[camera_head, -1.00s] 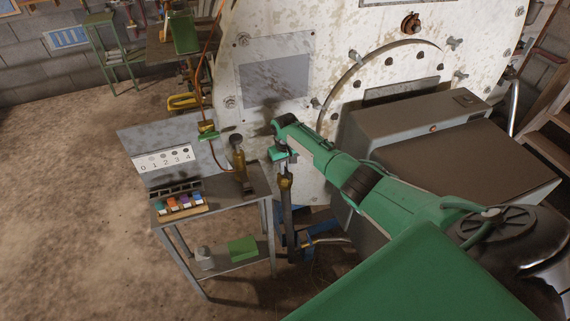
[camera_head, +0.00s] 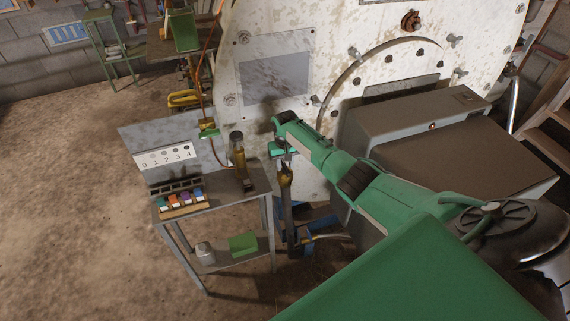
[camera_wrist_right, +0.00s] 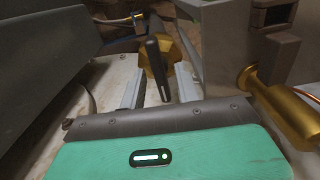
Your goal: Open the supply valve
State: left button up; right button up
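The supply valve, with a brass hexagonal body (camera_wrist_right: 158,58) and a dark lever (camera_wrist_right: 157,68), shows in the right wrist view. In the head view its brass part (camera_head: 286,177) tops an upright dark pipe beside the small metal table. My right gripper (camera_wrist_right: 160,88) is open, one finger each side of the lever, with visible gaps; it seems to hold nothing. In the head view the right gripper (camera_head: 286,160) points down just above the brass part, its fingertips too small to make out. My left gripper is not in view.
The metal table (camera_head: 222,198) stands to the left, carrying a brass fitting (camera_head: 238,160), coloured blocks (camera_head: 180,201) and a number plate (camera_head: 166,158). The large white vessel (camera_head: 285,40) and a grey cabinet (camera_head: 410,120) stand close behind and right. Open floor lies left.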

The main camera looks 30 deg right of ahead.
aim_at(285, 165)
dwell(0.3)
notch_tip(285, 165, up, 14)
jog(key=b, duration=0.2)
jog(key=shift+b, duration=0.35)
jog(key=shift+s+f, duration=0.1)
jog(key=shift+f, duration=0.1)
